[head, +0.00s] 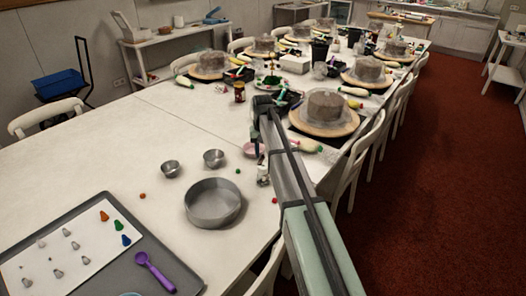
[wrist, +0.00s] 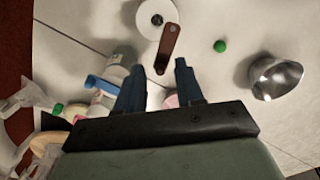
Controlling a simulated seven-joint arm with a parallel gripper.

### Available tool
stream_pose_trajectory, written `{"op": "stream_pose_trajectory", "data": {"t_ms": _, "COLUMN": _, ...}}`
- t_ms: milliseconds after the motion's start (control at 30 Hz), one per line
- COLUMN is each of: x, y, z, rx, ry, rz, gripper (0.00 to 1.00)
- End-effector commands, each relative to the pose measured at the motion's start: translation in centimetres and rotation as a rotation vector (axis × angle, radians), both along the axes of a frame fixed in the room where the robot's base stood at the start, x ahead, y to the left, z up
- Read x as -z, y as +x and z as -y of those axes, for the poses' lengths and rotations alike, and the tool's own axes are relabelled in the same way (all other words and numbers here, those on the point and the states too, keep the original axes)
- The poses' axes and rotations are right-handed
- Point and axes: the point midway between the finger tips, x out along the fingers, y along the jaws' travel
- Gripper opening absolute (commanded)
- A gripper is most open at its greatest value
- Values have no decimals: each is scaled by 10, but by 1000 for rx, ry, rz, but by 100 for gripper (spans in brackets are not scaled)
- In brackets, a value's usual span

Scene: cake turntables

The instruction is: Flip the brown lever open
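The brown lever (wrist: 168,47) shows in the wrist view, sticking out from a white round-topped object (wrist: 147,18). Its free end points down the picture, toward the gap between my fingertips. My gripper (wrist: 157,78) is open and empty, with one dark blue finger on each side of the gap. The lever appears just beyond the fingertips, and I see no clear contact. In the head view, my gripper (head: 257,135) points down over the table, above a small white object (head: 263,176) that seems to be the same one. The lever is too small to make out there.
A green ball (wrist: 220,46) and a metal bowl (wrist: 278,78) lie to the right in the wrist view. Bottles (wrist: 105,82) crowd the left. In the head view, a round pan (head: 213,203) stands in front, and a cake on a turntable (head: 323,117) stands right of my gripper.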

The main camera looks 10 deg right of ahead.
Motion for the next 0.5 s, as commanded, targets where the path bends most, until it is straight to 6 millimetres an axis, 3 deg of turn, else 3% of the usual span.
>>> {"op": "stream_pose_trajectory", "data": {"t_ms": 267, "x": -8, "y": 1, "z": 0, "rx": 0, "ry": 0, "rz": 1, "gripper": 37}}
{"op": "stream_pose_trajectory", "data": {"t_ms": 500, "x": -47, "y": 1, "z": -1, "rx": 0, "ry": 0, "rz": 3, "gripper": 37}}
